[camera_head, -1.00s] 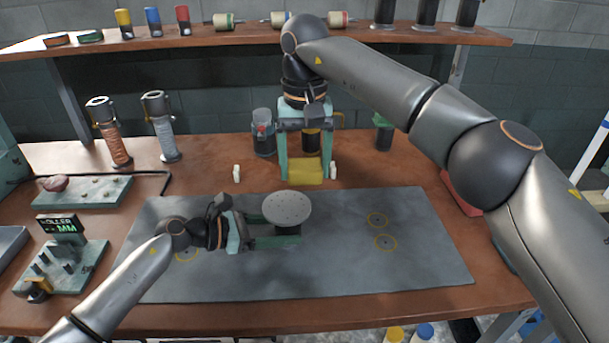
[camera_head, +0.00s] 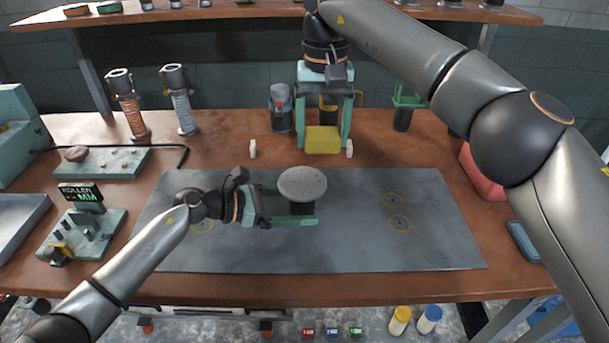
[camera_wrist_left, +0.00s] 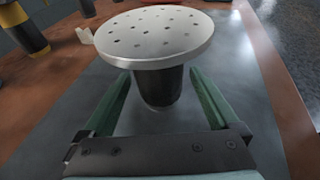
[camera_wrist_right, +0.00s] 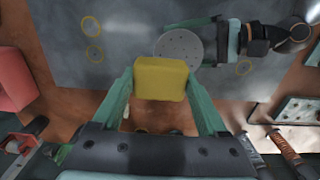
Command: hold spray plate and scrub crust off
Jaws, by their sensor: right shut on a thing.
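The spray plate (camera_head: 302,183) is a pale grey round disc with small holes on a dark stem, standing upright on the grey mat (camera_head: 350,250). In the left wrist view the disc (camera_wrist_left: 155,38) hides the top of the dark stem (camera_wrist_left: 160,88). My left gripper (camera_head: 300,207) is at the stem below the disc. Its green fingers are apart, one each side of the stem with gaps showing. My right gripper (camera_head: 323,132) points down behind the mat, shut on a yellow block (camera_head: 322,141). The block also shows between the fingertips in the right wrist view (camera_wrist_right: 161,78). No crust can be made out on the disc.
Two small white pegs (camera_head: 252,149) (camera_head: 350,149) flank the yellow block. A roller device (camera_head: 85,225) is at the left. The mat's right side, with yellow rings (camera_head: 398,222), is clear.

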